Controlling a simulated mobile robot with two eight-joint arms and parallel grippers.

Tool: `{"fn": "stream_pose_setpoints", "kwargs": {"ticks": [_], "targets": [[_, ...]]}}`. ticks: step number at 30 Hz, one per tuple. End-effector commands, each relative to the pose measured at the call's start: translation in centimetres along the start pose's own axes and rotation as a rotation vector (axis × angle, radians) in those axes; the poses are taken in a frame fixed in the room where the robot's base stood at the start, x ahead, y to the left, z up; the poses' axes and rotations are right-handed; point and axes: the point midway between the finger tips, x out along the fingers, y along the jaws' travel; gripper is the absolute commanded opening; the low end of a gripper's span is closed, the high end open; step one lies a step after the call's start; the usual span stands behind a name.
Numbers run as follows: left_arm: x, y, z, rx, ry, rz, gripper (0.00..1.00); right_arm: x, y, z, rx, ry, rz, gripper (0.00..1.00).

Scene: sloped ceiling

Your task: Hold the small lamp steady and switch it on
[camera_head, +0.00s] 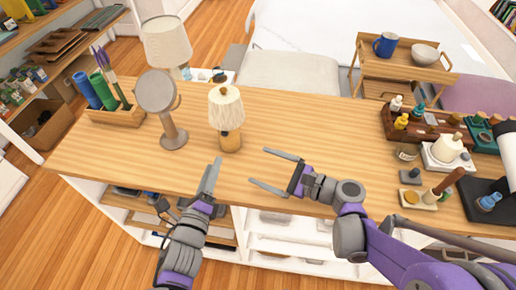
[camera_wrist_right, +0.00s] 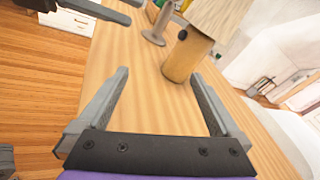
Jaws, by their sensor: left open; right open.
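The small lamp (camera_head: 228,118) stands upright on the wooden counter, with a pale pleated shade and a wooden cylinder base. Its base (camera_wrist_right: 186,55) also shows in the right wrist view, with a dark round spot near its top, beyond the fingertips. My left gripper (camera_head: 212,178) is at the counter's front edge, in front and slightly left of the lamp, apart from it; its fingers overlap in this view. My right gripper (camera_head: 267,168) is open and empty, to the right and in front of the lamp, with its fingers pointing left. Neither gripper touches the lamp.
A round mirror on a stand (camera_head: 157,95) is left of the lamp. A larger lamp (camera_head: 167,45) stands behind. A wooden holder (camera_head: 115,116) with tubes is at the left. Bottles, a candle and trays (camera_head: 425,130) fill the right end. The counter's middle is clear.

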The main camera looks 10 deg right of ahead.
Motion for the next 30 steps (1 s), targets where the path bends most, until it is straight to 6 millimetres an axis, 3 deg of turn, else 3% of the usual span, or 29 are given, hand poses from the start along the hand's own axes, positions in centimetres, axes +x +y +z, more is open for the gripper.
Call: {"fn": "stream_pose_setpoints", "kwargs": {"ticks": [3,10,17,30], "targets": [[0.0,0.0,0.0,0.000,0.000,0.000,0.50,2.6,-2.1,-0.7,0.174,-0.054,-0.071,1.00],[0.0,0.0,0.0,0.000,0.000,0.000,0.50,4.9,-4.1,-1.7,0.373,-0.111,-0.144,1.00],[0.0,0.0,0.0,0.000,0.000,0.000,0.50,7.0,-4.6,-1.7,0.401,-0.120,-0.150,1.00],[0.0,0.0,0.0,0.000,0.000,0.000,0.50,14.2,-5.8,-1.1,0.397,-0.118,-0.150,1.00]]}}
